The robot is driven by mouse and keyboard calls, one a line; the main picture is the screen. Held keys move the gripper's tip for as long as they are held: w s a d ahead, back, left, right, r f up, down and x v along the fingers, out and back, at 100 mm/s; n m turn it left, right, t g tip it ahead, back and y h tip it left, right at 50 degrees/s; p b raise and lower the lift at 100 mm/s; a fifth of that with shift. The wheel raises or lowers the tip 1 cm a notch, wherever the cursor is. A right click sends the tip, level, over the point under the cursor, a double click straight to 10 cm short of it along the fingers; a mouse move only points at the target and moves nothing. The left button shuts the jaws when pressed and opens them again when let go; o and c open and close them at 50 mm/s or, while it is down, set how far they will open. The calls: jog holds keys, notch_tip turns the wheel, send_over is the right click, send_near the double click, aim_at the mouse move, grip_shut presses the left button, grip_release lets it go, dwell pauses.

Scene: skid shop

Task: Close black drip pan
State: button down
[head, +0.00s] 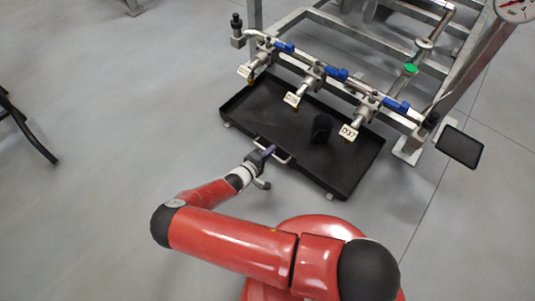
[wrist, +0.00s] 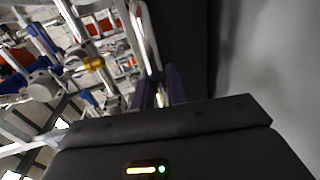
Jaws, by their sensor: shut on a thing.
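The black drip pan (head: 268,118) is a wide, shallow tray low over the floor, pulled out in front of the metal skid frame. A pale bar handle (head: 272,150) is on its near edge. My gripper (head: 268,152) is at that handle, shut on it. In the wrist view the purple-grey fingers (wrist: 160,88) close around the bright handle bar (wrist: 146,35). The pan's dark wall (wrist: 185,40) fills the middle of that view. The pan's far edge is partly hidden under the valves.
A black cylinder (head: 321,129) stands in the pan. Several tagged valves with blue levers (head: 336,74) hang from a pipe above the pan's far side. A dark panel (head: 459,147) is at the right.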

jog(key=shift+w+d, duration=0.2)
jog(key=shift+d, duration=0.05)
jog(key=c, duration=1.5)
grip_release()
jog(key=shift+d, duration=0.1)
jog(key=shift+o, duration=0.2)
jog(key=v, duration=0.8)
jog(key=shift+p, duration=0.4)
jog(key=shift+f, duration=0.1)
